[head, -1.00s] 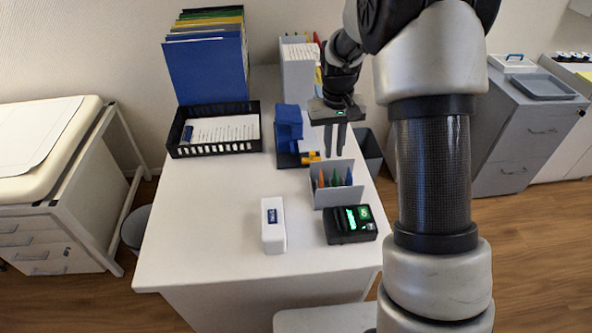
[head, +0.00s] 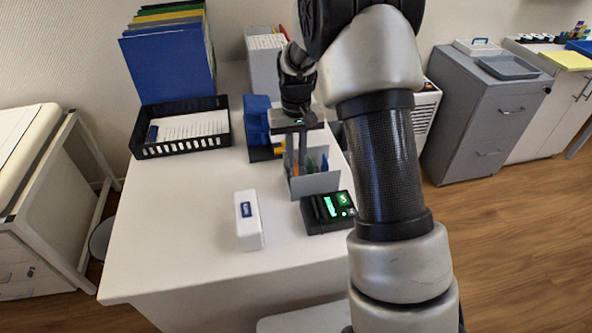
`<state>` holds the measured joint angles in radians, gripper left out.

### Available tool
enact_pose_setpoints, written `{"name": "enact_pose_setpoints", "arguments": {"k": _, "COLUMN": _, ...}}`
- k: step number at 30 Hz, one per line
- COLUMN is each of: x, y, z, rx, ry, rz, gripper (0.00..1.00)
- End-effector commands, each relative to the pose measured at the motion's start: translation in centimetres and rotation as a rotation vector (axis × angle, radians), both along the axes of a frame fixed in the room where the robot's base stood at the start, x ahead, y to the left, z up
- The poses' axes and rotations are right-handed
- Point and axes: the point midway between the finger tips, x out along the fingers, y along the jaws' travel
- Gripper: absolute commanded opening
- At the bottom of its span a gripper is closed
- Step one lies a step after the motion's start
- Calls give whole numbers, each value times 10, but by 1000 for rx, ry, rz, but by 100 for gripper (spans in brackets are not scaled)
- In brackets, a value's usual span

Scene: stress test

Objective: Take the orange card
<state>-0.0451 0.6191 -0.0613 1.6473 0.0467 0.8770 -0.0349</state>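The orange card (head: 295,169) stands upright at the left end of a small grey holder (head: 316,185), its lower part hidden by the holder's front wall. A green card (head: 311,166) and a blue card (head: 324,163) stand to its right in the same holder. My gripper (head: 295,172) points down at the left end of the holder, its two fingers apart. The fingertips are at the orange card, partly hiding it. I cannot tell whether they touch it.
A black device with a green display (head: 330,212) stands just in front of the holder. A white box (head: 248,220) is to the left. Blue and yellow items (head: 257,125) stand close behind, beside a black tray (head: 181,150). The desk's left front is clear.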

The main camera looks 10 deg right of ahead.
Motion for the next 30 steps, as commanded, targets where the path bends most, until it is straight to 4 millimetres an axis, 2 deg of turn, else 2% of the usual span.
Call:
{"name": "enact_pose_setpoints", "arguments": {"k": 3, "x": 0, "y": 0, "z": -11, "rx": 0, "ry": 1, "rz": 0, "gripper": 14}}
{"name": "enact_pose_setpoints", "arguments": {"k": 12, "x": 0, "y": 0, "z": -13, "rx": 0, "ry": 0, "rz": 0, "gripper": 14}}
{"name": "enact_pose_setpoints", "arguments": {"k": 18, "x": 0, "y": 0, "z": -13, "rx": 0, "ry": 0, "rz": 0, "gripper": 0}}
{"name": "enact_pose_setpoints", "arguments": {"k": 24, "x": 0, "y": 0, "z": -13, "rx": 0, "ry": 0, "rz": 0, "gripper": 0}}
{"name": "enact_pose_setpoints", "arguments": {"k": 27, "x": 0, "y": 0, "z": -10, "rx": 0, "ry": -1, "rz": 0, "gripper": 0}}
{"name": "enact_pose_setpoints", "arguments": {"k": 30, "x": 1, "y": 0, "z": 1, "rx": 0, "ry": -2, "rz": 0, "gripper": 0}}
